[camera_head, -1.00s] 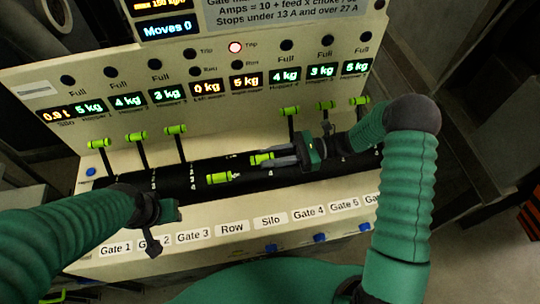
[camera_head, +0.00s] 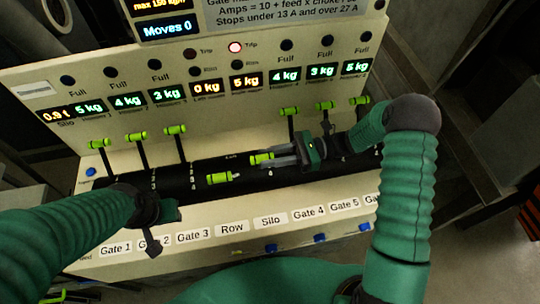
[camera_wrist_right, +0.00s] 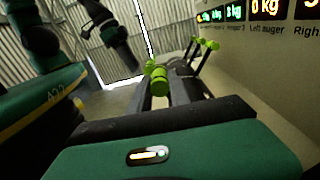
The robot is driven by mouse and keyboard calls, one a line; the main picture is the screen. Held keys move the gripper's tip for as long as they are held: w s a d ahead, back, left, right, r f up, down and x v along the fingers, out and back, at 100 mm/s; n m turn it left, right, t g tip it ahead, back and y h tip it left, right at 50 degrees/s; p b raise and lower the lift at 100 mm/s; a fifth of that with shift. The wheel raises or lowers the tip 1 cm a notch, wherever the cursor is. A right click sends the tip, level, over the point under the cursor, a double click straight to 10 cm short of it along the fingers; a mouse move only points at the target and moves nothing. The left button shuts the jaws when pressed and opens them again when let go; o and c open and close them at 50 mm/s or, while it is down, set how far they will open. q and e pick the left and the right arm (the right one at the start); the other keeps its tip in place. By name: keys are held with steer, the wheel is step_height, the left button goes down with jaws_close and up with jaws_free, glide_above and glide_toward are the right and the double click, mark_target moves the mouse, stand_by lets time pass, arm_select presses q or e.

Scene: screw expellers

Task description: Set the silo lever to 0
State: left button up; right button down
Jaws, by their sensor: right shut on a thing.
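The silo lever has a bright green handle (camera_head: 261,159) and stands above the "Silo" label (camera_head: 270,221) on the control panel. My right gripper (camera_head: 274,160) reaches it from the right and is shut on that handle. In the right wrist view the green handle (camera_wrist_right: 159,82) sits at the tips of the dark fingers. The lever's shaft and much of its scale are hidden. My left gripper (camera_head: 160,213) hangs over the panel's front left near the "Gate 2" label; its jaws are too dark to read.
The row lever's green handle (camera_head: 220,178) is close by on the left, tipped toward me. Three gate levers (camera_head: 138,136) stand raised at left, and three more (camera_head: 290,111) at right behind my gripper. Displays line the panel's back, with a lit red "Trip" lamp (camera_head: 235,47).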

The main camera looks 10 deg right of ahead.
steer(key=shift+w+r, duration=0.1)
steer(key=shift+w, duration=0.1)
steer(key=w+m+b, duration=0.1)
steer(key=w+m, duration=0.3)
steer(key=w, duration=0.4)
steer(key=shift+w, duration=0.4)
steer(key=c, duration=1.2)
jaws_free()
steer(key=shift+r, duration=0.2)
steer(key=shift+c, duration=0.2)
